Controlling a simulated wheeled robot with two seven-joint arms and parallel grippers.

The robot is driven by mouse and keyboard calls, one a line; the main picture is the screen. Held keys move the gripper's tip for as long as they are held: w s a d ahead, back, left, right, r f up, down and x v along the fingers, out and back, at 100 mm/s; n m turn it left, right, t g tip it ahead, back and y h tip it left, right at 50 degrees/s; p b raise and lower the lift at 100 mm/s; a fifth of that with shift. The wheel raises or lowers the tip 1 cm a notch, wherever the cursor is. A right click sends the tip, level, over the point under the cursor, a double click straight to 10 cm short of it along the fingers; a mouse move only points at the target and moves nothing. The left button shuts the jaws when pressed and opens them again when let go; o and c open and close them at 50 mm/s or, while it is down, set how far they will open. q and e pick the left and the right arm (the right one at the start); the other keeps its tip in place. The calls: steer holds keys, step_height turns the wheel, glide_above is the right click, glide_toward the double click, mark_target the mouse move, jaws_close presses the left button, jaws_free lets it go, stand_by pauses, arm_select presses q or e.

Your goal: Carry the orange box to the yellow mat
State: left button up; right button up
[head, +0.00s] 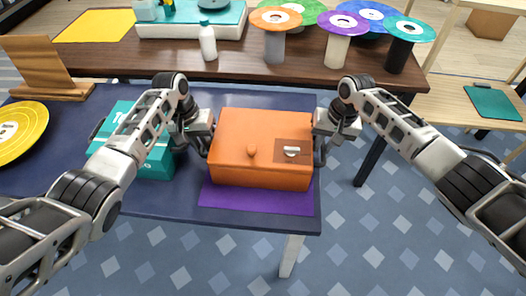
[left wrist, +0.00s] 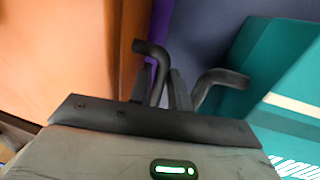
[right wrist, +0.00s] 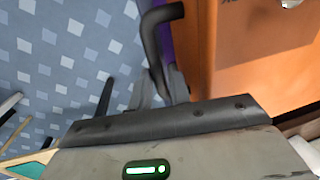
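The orange box (head: 262,140) is at the front right of the dark blue table, over a purple mat (head: 255,198); I cannot tell whether it touches the mat. It has a black handle on each side. My left gripper (head: 203,150) is at its left handle (left wrist: 152,55), with the fingers close on both sides of the bar. My right gripper (head: 322,148) is at its right handle (right wrist: 160,35), its fingers also close around the bar. The fingertips are partly hidden behind the palms. The yellow mat (head: 95,25) lies on the brown table at the far left.
A teal box (head: 155,160) stands just left of my left gripper. A wooden stand (head: 40,68) and yellow disc (head: 18,130) are further left. The brown table (head: 150,60) behind holds a white bottle (head: 208,42), a teal-topped case (head: 190,30) and several disc-topped stands on its right.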

arm_select(q)
steer(key=shift+d+f, duration=0.1)
steer(key=shift+f, duration=0.4)
arm_select(e)
steer(key=shift+a+f, duration=0.1)
steer(key=shift+f, duration=0.4)
arm_select(q)
jaws_close()
arm_select(e)
jaws_close()
arm_select(q)
steer(key=shift+r, duration=0.15)
arm_select(e)
steer(key=shift+w+r, duration=0.1)
steer(key=shift+r, duration=0.05)
